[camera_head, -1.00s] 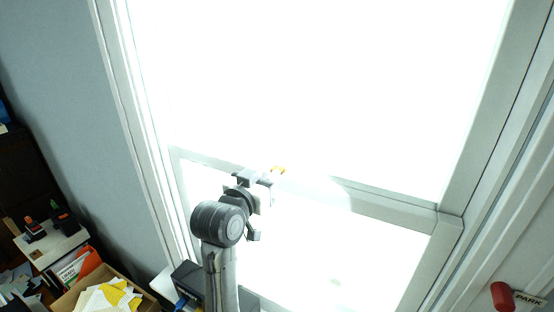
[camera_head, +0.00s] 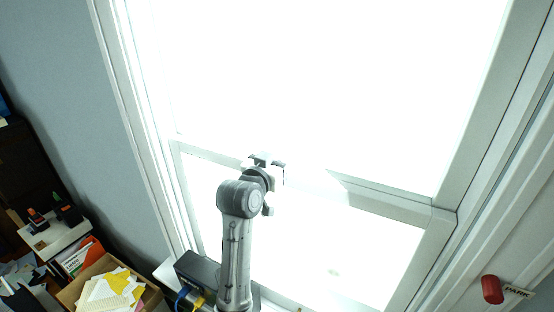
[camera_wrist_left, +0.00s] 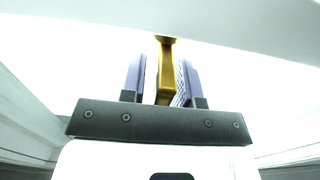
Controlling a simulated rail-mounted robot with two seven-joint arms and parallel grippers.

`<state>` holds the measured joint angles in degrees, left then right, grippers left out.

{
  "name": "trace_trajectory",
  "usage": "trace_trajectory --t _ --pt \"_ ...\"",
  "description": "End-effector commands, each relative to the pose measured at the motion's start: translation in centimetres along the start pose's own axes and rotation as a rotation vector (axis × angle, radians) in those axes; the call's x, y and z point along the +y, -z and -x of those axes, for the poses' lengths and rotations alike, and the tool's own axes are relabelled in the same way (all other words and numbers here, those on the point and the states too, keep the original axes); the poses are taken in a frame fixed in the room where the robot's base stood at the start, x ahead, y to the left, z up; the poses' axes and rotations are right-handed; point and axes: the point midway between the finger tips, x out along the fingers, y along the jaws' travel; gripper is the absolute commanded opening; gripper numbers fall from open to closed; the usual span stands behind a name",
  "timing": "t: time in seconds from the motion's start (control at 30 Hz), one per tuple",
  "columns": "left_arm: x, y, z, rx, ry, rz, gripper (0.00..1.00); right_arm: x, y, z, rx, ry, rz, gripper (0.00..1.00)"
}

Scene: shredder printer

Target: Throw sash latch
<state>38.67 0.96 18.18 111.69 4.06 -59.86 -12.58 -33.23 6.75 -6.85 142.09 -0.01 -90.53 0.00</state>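The sash latch is a brass-coloured lever (camera_wrist_left: 166,75) in the left wrist view, hanging from the pale window rail at the top. My left gripper (camera_wrist_left: 163,82) has one finger on each side of the lever. A bright gap shows between the lever and the left-hand finger; the right-hand finger is close against it or touching, I cannot tell which. In the head view my left gripper (camera_head: 266,160) is at the window's middle rail (camera_head: 385,203), and the latch is hidden behind it. My right gripper is not in view.
The window glass is washed out with light. A cardboard box of papers (camera_head: 72,293) is at the lower left. A red handle (camera_head: 492,289) with a PARK tag (camera_head: 518,291) is at the lower right.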

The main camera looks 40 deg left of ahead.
Motion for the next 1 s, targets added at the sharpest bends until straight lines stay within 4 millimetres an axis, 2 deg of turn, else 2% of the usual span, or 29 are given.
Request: trace_trajectory --t 0.03,0.3,0.67,1.0 --pt "0.0 0.0 0.0 0.0 0.0 0.0 0.25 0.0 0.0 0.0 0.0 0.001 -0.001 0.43" --pt "0.0 0.0 0.0 0.0 0.0 0.0 0.0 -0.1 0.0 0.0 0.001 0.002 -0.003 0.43" --pt "-0.2 0.0 0.0 0.001 -0.031 -0.002 0.0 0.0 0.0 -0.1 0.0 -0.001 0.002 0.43" --pt "-0.9 -0.2 -0.1 -0.002 -0.263 -0.008 0.0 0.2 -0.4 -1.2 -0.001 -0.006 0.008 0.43"
